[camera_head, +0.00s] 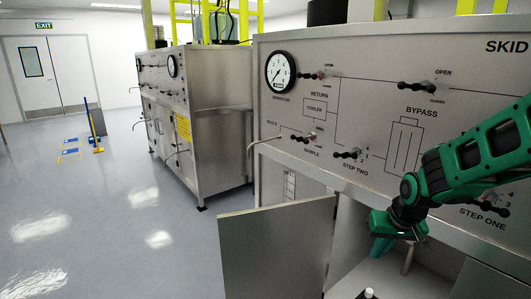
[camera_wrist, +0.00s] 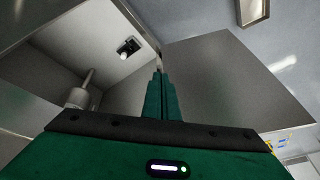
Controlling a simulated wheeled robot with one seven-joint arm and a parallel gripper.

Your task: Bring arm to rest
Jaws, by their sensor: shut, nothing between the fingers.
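My green arm (camera_head: 470,165) reaches in from the right in the head view, in front of the skid panel. My gripper (camera_head: 382,246) points down by the open cabinet below the panel. In the wrist view its two green fingers (camera_wrist: 160,97) are together, with nothing between them. The open cabinet door (camera_head: 278,250) stands to the left of the gripper in the head view. In the wrist view the door (camera_wrist: 235,85) is right of the fingers. I cannot tell the exact gap between gripper and door.
A small black and white bottle (camera_wrist: 128,47) stands inside the cabinet, near a metal pipe fitting (camera_wrist: 80,93). The skid panel (camera_head: 350,100) carries a gauge (camera_head: 281,72) and several protruding black valve handles. A second metal cabinet (camera_head: 220,145) stands further left. The floor (camera_head: 90,215) at left is mostly clear.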

